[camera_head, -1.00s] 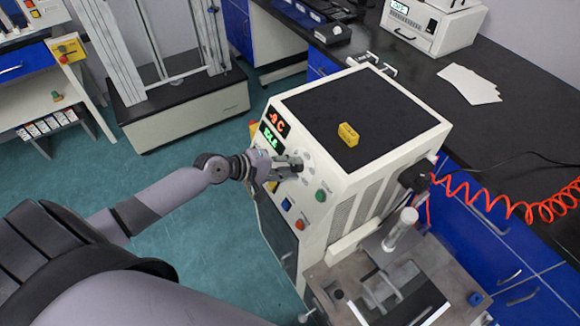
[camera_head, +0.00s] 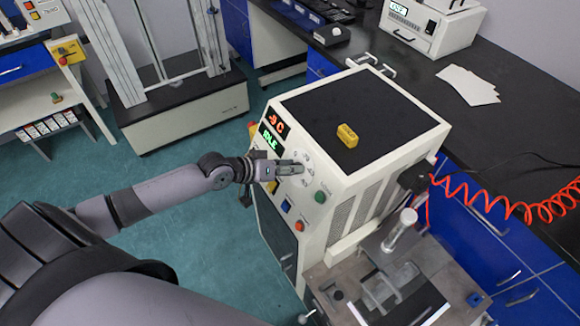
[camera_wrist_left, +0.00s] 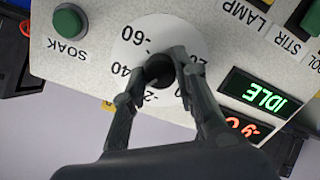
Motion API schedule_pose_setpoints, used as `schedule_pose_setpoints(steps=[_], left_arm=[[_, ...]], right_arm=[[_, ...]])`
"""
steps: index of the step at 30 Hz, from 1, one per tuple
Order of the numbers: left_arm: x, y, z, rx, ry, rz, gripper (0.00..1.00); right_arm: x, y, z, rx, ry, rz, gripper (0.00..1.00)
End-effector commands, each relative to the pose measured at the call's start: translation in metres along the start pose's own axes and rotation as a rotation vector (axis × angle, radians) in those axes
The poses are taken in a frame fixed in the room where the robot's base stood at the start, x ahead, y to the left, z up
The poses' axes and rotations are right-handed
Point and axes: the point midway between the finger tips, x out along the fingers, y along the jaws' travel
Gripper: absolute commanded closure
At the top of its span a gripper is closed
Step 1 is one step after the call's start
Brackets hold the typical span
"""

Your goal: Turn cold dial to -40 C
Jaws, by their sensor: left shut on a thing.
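The cold dial is a black knob (camera_wrist_left: 160,68) on a round white scale (camera_wrist_left: 138,38) in the left wrist view. Marks such as -60, 40 and -20 show around it; the fingers cover others. My left gripper (camera_wrist_left: 158,66) is shut on the knob, with a fingertip on either side. In the head view my left gripper (camera_head: 299,169) is at the front panel of the cream machine (camera_head: 345,185), and it hides most of the dial. Which mark the knob points to cannot be told. My right gripper is not in view.
A red display (camera_head: 277,123) and a green display (camera_head: 271,139) reading IDLE sit above the dial. A green SOAK button (camera_wrist_left: 68,20) is close beside the dial. A yellow block (camera_head: 347,135) lies on the machine's top. A red coiled cable (camera_head: 500,200) hangs at the right.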

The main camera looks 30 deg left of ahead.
Motion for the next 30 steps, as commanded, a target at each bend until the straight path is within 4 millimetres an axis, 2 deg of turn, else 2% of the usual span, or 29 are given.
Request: schedule_pose_setpoints(steps=[15,30], left_arm=[[0.000,0.001,0.002,0.423,0.013,-0.034,1.00],[0.000,0.000,0.002,0.573,0.020,-0.046,1.00]], right_arm=[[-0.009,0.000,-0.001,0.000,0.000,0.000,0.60],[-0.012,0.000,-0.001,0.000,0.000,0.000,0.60]])
